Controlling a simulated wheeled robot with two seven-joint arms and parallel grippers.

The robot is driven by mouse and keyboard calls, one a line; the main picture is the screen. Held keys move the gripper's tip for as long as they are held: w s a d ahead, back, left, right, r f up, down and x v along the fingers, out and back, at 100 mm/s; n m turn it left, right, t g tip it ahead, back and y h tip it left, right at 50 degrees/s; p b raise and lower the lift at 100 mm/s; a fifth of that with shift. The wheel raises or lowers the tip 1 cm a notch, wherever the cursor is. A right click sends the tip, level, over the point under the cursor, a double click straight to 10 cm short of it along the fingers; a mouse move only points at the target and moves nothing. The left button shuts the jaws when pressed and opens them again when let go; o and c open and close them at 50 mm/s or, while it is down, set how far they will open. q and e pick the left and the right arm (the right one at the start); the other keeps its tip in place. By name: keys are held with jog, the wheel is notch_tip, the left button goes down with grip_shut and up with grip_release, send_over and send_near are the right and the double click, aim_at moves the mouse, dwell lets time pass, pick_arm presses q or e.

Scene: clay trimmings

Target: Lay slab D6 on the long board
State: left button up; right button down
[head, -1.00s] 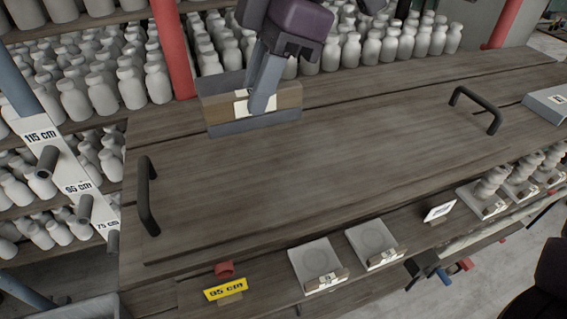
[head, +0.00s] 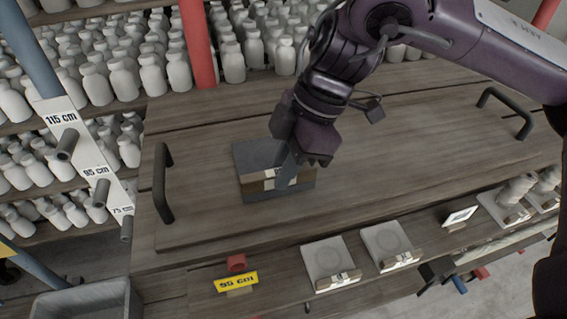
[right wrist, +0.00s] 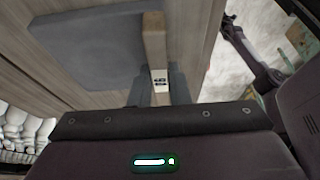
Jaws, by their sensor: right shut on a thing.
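Slab D6 (head: 255,153) is a flat grey slab with a wooden strip and a white label along its near side. It is over the left part of the long board (head: 400,125), a wide wooden board with a black handle at each end. My right gripper (head: 287,177) is shut on the slab's wooden strip. In the right wrist view, my fingers (right wrist: 158,88) are on both sides of the strip, and the slab (right wrist: 95,45) looks about level with the board. I cannot tell if it touches the board. My left gripper is not in view.
Black handles (head: 163,183) and (head: 508,112) stand up at the board's ends. White bottles (head: 150,72) crowd the shelves behind, near a red post (head: 197,45). The board's middle is clear.

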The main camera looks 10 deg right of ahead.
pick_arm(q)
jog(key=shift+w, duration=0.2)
pick_arm(e)
jog(key=shift+s+f, duration=0.1)
jog(key=c, duration=1.4)
grip_release()
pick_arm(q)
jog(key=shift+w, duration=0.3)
pick_arm(e)
jog(key=shift+o, duration=0.2)
jog(key=shift+r, duration=0.25)
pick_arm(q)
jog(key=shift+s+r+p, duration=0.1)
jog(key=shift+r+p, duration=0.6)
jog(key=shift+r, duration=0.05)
pick_arm(e)
jog(key=v, duration=1.1)
jog(key=shift+d+r, duration=0.25)
jog(key=shift+r, duration=0.1)
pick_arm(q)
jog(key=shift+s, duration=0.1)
